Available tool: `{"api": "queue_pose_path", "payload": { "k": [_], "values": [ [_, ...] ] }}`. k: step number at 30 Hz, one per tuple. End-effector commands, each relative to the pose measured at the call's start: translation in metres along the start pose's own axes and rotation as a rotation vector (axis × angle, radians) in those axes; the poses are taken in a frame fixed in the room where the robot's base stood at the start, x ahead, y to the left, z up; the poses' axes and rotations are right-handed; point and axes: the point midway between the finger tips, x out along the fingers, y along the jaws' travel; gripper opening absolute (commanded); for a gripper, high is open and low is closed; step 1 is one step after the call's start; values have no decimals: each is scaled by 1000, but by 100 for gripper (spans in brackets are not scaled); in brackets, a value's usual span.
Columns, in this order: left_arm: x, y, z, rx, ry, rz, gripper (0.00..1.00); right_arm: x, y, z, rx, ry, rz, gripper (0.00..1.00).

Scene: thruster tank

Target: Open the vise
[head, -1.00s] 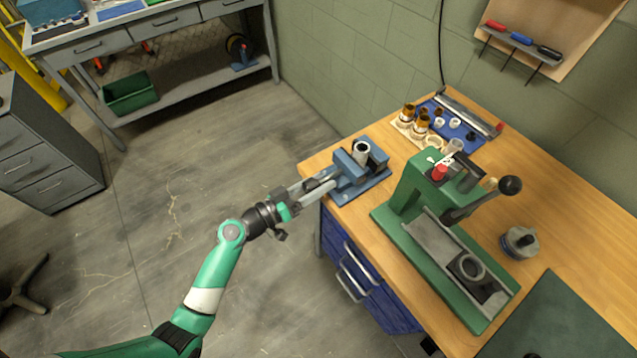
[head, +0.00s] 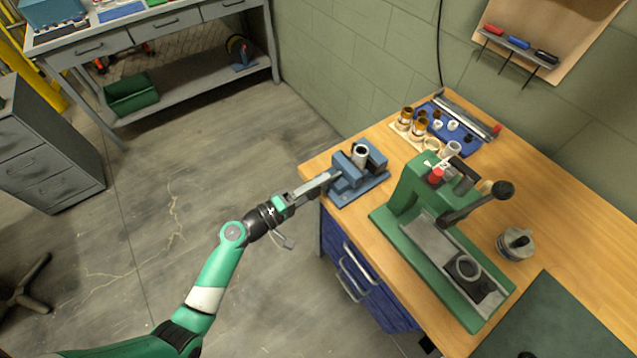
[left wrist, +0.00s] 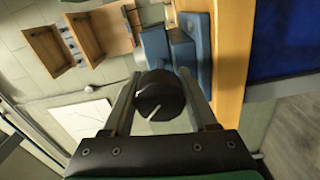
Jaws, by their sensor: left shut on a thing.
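The blue vise (head: 350,190) stands at the left corner of the wooden workbench. A grey hollow cylinder (head: 360,153) stands upright between its jaws; I cannot tell whether they press on it. My left gripper (head: 321,184) reaches in from the left and is shut on the vise's handle at its near left end. In the left wrist view, a round black knob with a pale line (left wrist: 158,97) sits between the two fingers, with the blue vise body (left wrist: 187,50) beyond it. My right gripper is out of view.
A green press (head: 425,195) with a lever stands right of the vise. Behind are a blue tray (head: 462,122) and amber bottles (head: 418,127). A dark round part (head: 516,244) and a green mat (head: 565,318) lie further right.

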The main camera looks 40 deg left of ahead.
Motion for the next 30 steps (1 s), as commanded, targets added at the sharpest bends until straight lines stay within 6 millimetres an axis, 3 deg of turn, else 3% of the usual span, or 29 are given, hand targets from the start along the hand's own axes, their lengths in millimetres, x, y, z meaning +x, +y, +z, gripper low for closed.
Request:
{"api": "queue_pose_path", "payload": {
  "k": [30],
  "values": [
    [0, 3, -1, -964, 1, 0, 3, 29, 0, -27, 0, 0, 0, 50]
  ]
}}
